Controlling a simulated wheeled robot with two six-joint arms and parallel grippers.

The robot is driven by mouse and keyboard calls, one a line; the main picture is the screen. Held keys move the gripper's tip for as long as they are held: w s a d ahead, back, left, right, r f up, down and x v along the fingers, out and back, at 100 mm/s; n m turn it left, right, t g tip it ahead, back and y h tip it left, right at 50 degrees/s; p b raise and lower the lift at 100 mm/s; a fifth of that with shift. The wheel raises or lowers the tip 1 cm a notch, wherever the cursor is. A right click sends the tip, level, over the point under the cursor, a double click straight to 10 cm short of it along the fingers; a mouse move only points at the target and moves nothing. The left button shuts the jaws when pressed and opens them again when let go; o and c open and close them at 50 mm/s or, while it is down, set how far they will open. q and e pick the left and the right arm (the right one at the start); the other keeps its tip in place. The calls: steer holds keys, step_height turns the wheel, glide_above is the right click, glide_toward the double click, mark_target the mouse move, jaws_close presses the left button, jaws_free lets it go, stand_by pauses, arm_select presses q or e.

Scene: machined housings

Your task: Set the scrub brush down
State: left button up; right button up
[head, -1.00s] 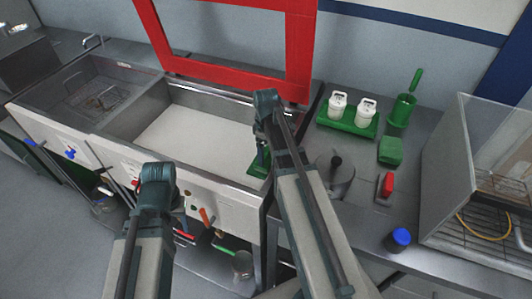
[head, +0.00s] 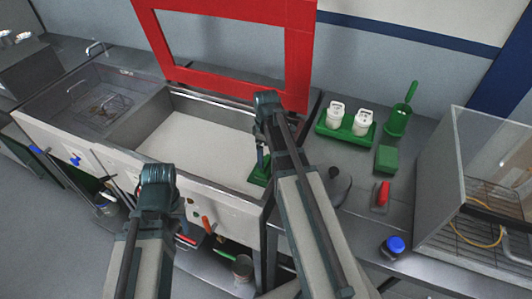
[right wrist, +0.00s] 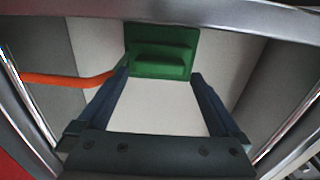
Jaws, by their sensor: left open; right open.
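The green scrub brush (head: 260,174) lies at the right end of the basin, partly hidden by my right arm. In the right wrist view the brush (right wrist: 160,52) shows as a flat green block with a raised grip, against the pale basin floor. My right gripper (right wrist: 160,74) is open, its two dark fingers spread with nothing clearly held between them. The brush is just beyond the fingertips; I cannot tell whether they touch it. In the head view my right gripper (head: 262,152) is just above the brush. My left arm's end (head: 158,182) is in front of the basin, its open jaws mostly hidden.
The basin (head: 190,138) has a raised red frame (head: 298,70) behind it. On the right counter are a green tray (head: 345,134) with white containers, a green block (head: 386,158), a red-handled tool (head: 382,194), a blue-capped jar (head: 396,245) and a clear-sided cabinet (head: 440,180).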

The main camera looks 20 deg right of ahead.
mark_target(265, 162)
step_height(265, 162, up, 8)
steer(key=p, duration=0.7)
steer(key=shift+r, duration=0.15)
steer(key=s+a+m, duration=0.1)
steer(key=s+a, duration=0.4)
steer(key=a, duration=0.2)
steer(key=s+a+m, duration=0.2)
steer(key=s+a, duration=0.3)
steer(key=a, duration=0.3)
steer(key=s+a+m+h, duration=0.1)
steer(key=s+a, duration=0.3)
steer(key=a, duration=0.4)
steer(key=shift+s+m, duration=0.3)
steer(key=shift+s, duration=0.1)
steer(key=shift+s, duration=0.1)
